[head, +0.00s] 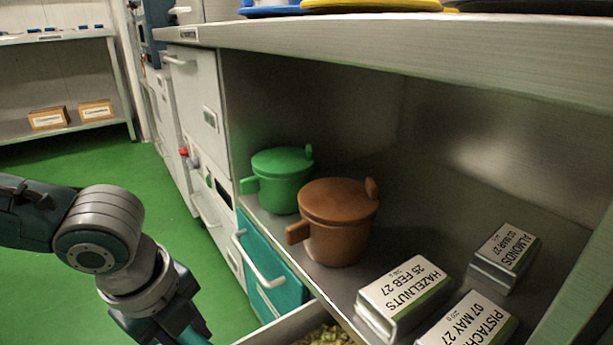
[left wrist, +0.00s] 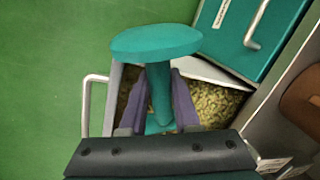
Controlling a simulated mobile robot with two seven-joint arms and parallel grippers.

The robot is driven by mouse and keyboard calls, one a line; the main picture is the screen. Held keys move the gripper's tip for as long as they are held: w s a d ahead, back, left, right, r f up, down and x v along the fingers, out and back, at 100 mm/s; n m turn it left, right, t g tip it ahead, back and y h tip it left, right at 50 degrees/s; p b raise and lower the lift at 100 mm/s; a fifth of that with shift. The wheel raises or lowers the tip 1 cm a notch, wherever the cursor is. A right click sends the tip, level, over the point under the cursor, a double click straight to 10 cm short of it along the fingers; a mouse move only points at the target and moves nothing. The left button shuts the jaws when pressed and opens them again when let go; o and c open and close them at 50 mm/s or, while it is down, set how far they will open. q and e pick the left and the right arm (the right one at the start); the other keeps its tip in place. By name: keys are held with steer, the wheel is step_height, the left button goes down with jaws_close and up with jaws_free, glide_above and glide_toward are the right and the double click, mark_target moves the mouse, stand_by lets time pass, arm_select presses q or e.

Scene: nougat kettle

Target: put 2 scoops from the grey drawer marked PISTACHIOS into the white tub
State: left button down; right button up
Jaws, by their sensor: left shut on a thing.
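A teal scoop-like tool (left wrist: 155,42) with a flat rounded top and a narrow stem is in the left wrist view. My left gripper (left wrist: 161,88) is shut on its stem, over an open pale grey drawer (left wrist: 222,74). Greenish nuts (left wrist: 215,104) lie in this drawer; they also show at the bottom edge of the head view (head: 328,338). No marking on the drawer can be read. In the head view my left arm comes in from the left, and its gripper is cut off at the bottom edge. The white tub and my right gripper are not in view.
A shut teal drawer (head: 272,262) is beside the open one. On the shelf stand a green lidded pot (head: 282,180), a brown lidded pot (head: 338,222) and boxes marked HAZELNUTS (head: 402,298), ALMONDS (head: 503,257) and PISTACHIOS, partly cut off (head: 468,325). Green floor is clear at left.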

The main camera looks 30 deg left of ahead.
arm_select(q)
step_height(320, 180, up, 2)
steer(key=shift+s+a+r+p, duration=0.1)
steer(key=shift+p, duration=0.7)
steer(key=r+p, duration=0.3)
steer(key=shift+a+r+h+p, duration=0.3)
steer(key=shift+a+h, duration=0.1)
